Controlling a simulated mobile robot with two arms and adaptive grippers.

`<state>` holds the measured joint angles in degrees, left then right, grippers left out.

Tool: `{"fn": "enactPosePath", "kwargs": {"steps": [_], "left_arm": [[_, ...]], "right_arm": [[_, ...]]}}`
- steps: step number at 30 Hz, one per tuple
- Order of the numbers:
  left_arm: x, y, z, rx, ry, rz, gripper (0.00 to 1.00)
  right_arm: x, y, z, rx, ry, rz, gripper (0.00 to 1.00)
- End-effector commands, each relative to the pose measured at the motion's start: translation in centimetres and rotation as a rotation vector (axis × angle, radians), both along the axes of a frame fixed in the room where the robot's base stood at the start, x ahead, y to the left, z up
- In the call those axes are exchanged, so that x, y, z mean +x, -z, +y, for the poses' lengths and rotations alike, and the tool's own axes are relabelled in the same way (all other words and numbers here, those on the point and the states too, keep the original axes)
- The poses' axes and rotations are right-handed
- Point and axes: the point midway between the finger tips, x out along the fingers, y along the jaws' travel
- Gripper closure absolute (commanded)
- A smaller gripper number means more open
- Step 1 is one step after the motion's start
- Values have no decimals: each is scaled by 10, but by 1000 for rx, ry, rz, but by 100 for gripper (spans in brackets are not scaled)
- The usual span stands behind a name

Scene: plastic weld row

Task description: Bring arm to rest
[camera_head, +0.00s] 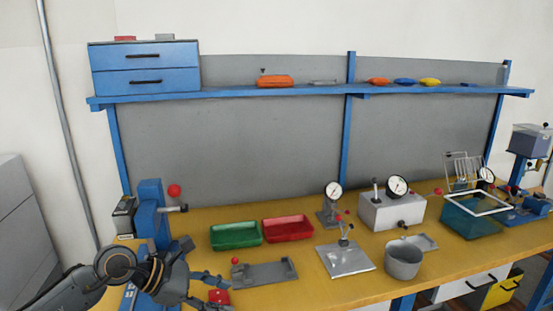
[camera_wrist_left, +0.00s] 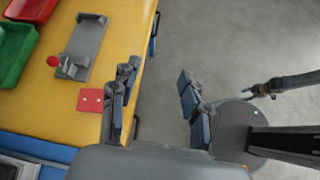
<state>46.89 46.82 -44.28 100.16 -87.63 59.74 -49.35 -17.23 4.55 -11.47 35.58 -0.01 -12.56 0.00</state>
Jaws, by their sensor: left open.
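My left gripper (camera_head: 212,289) is at the front left edge of the yellow workbench (camera_head: 300,292) in the head view. It is open, with nothing between its fingers. In the left wrist view the two fingers of my left gripper (camera_wrist_left: 158,76) are spread wide, one over the bench edge and the other over the grey floor. A small red block (camera_head: 218,297) lies on the bench close to the fingers; it also shows in the left wrist view (camera_wrist_left: 91,100). Part of another dark arm (camera_wrist_left: 285,84), probably my right, shows there; its jaw state is unclear.
A grey fixture (camera_head: 265,272), a green tray (camera_head: 235,236) and a red tray (camera_head: 288,229) stand near the gripper. A blue press (camera_head: 150,220) stands behind my left arm. Gauges, a grey pot (camera_head: 403,262) and a teal tank (camera_head: 470,221) are farther right. The floor beside the bench is clear.

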Motion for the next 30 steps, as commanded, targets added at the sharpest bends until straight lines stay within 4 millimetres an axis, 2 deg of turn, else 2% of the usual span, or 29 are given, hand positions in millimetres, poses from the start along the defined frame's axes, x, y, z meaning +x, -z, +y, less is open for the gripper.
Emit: {"fn": "enactPosePath", "kwargs": {"steps": [1,3,6,9,11,12,14,17,20,21,23,24,27,30], "left_arm": [[-13,-9,-36,-178,-18,40,54],[-23,-34,-70,-433,-75,105,54],[-30,-73,-92,-788,-194,235,54],[-27,-102,-86,-1128,-349,401,54],[-22,-110,-71,-1323,-461,510,54],[-18,-111,-58,-1447,-545,587,54],[-13,-104,-35,-1625,-680,709,54],[-11,-72,8,-1895,-939,913,54],[-24,-19,48,-2126,-1243,1118,54],[-35,7,62,-2204,-1378,1194,54],[-56,45,77,-2301,-1584,1299,54],[-73,69,85,2239,1645,-1297,54],[-119,118,96,1929,1632,-1171,54],[-161,150,97,1700,1617,-1071,54]], "right_arm": [[-2,0,0,-1,0,3,60],[-2,0,0,-1,0,3,60],[-2,0,0,-1,0,4,60],[-2,0,0,-1,0,4,60],[-2,0,0,-1,0,4,60],[-2,0,0,-1,0,4,60],[-2,0,0,-1,0,4,60],[-2,0,0,-1,0,4,60],[-2,0,0,-1,0,4,60],[-2,0,0,-1,0,3,60],[-1,0,0,-1,0,3,60],[-1,0,0,-1,0,3,60],[-1,0,0,-1,0,3,60],[-1,0,0,0,0,2,60]]}}
